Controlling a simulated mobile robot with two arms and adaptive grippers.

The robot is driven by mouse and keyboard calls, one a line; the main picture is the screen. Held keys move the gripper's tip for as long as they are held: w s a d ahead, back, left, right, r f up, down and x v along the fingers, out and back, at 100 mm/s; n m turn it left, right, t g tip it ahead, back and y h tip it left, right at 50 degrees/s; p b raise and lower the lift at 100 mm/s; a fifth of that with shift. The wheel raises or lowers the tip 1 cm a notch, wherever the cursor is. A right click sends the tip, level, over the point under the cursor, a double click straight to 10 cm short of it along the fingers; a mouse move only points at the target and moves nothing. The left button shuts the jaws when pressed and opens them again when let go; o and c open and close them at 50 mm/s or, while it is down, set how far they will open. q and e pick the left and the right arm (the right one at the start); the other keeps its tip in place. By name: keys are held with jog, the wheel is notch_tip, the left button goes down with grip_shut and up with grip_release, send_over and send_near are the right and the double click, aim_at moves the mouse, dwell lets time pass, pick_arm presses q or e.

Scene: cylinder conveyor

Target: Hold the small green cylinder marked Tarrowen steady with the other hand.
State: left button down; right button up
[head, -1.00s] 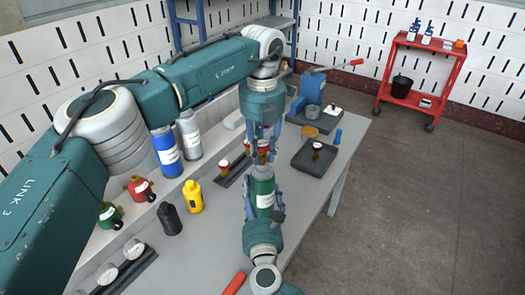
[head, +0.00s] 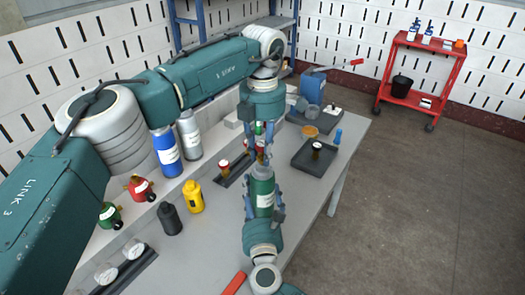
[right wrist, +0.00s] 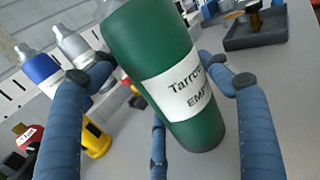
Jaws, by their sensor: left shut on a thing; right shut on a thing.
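The small green cylinder (head: 263,188) stands upright in the head view. Its white label partly reads "Tarro" and "EMP" in the right wrist view (right wrist: 170,75). My right gripper (head: 263,208) comes from the near side and is shut around the cylinder's body; its blue fingers (right wrist: 160,110) lie on both sides. I cannot tell whether that piece touches the neck.
A red-and-white-topped piece (head: 223,166) stands in a dark rack behind. A dark tray (head: 300,160) holds another piece (head: 317,149). Blue (head: 166,153), silver (head: 190,137), yellow (head: 193,197) and black (head: 170,218) containers stand left. The bench is clear right of the cylinder.

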pick_arm(q)
jog(key=shift+m, duration=0.6)
jog(key=m, duration=0.5)
jog(key=shift+m, duration=0.5)
jog(key=m, duration=0.6)
jog(key=shift+w, duration=0.1)
jog(key=c, duration=1.5)
grip_release()
